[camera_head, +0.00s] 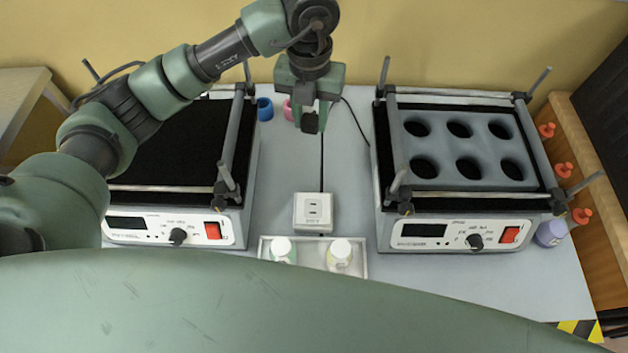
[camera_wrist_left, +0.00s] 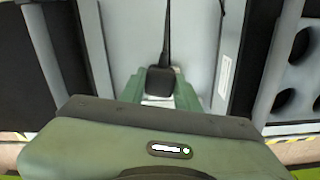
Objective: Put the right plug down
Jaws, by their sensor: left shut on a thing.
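My left gripper (camera_head: 310,108) is above the back middle of the table, between the two shaker machines. It is shut on a black plug (camera_head: 310,125), held over the table. In the left wrist view the same plug (camera_wrist_left: 160,82) sits between the green fingers, with its black cord running up. A white socket box (camera_head: 313,211) stands on the table in front of the gripper, with a dark cord running back from it. The plug is apart from the socket box in the head view. My right gripper is not in view.
A left shaker (camera_head: 181,229) and a right shaker (camera_head: 458,233) with a holed rack flank the clear middle strip. A white tray (camera_head: 313,268) with two bottles lies in front. A blue cup (camera_head: 265,109) and pink cup (camera_head: 287,110) stand behind. A purple-topped container (camera_head: 550,233) stands at right.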

